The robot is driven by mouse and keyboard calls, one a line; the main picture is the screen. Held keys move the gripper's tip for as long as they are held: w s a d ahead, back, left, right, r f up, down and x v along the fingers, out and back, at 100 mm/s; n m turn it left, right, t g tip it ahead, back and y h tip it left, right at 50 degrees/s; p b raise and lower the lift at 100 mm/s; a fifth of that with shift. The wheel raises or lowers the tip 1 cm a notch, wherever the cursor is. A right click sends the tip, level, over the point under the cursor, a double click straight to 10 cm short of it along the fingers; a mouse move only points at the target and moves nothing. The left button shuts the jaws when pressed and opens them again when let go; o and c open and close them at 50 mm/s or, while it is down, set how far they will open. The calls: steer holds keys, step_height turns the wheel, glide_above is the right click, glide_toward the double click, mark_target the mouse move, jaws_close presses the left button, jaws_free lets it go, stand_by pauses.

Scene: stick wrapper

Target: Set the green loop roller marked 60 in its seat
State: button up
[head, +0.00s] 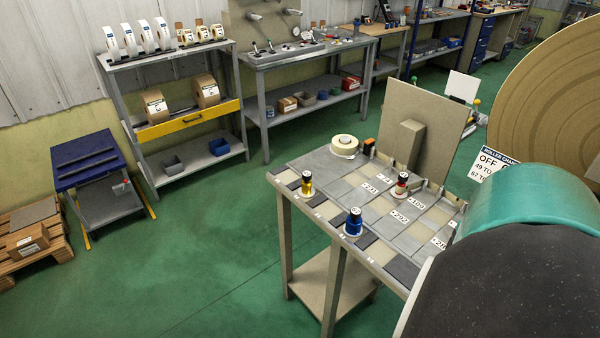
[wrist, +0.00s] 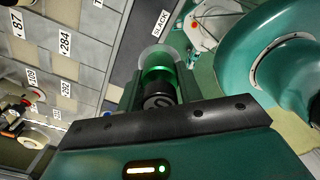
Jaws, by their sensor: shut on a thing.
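In the wrist view my gripper (wrist: 160,78) is shut on a green roller (wrist: 158,68) with a dark end facing the camera. A pale round rim shows at the roller's far end. The roller's number cannot be read. Under and beside it is a grey board (wrist: 128,45) with a strip marked SLACK. I cannot make out the roller's seat in either view. In the head view my own arm fills the right side, and my gripper and the green roller are hidden.
The head view shows a bench (head: 325,185) with numbered patches. A yellow roller (head: 307,184), a blue roller (head: 354,222), a red-and-white roller (head: 401,184) and a cream tape roll (head: 345,146) stand on it. An upright panel (head: 428,122) rises behind.

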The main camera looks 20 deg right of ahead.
steer(key=w+a+f+m, duration=0.4)
steer(key=w+a, duration=0.4)
steer(key=w, duration=0.4)
steer(key=w+a+f+m, duration=0.4)
steer(key=w+a+f, duration=0.3)
steer(key=w, duration=0.5)
steer(key=w+a+f+m, duration=0.4)
steer(key=w+a, duration=0.6)
steer(key=w, duration=0.3)
steer(key=shift+f+m, duration=0.4)
steer(key=shift+f, duration=0.45)
steer(key=shift+w+a, duration=0.15)
steer(key=shift+a, duration=0.05)
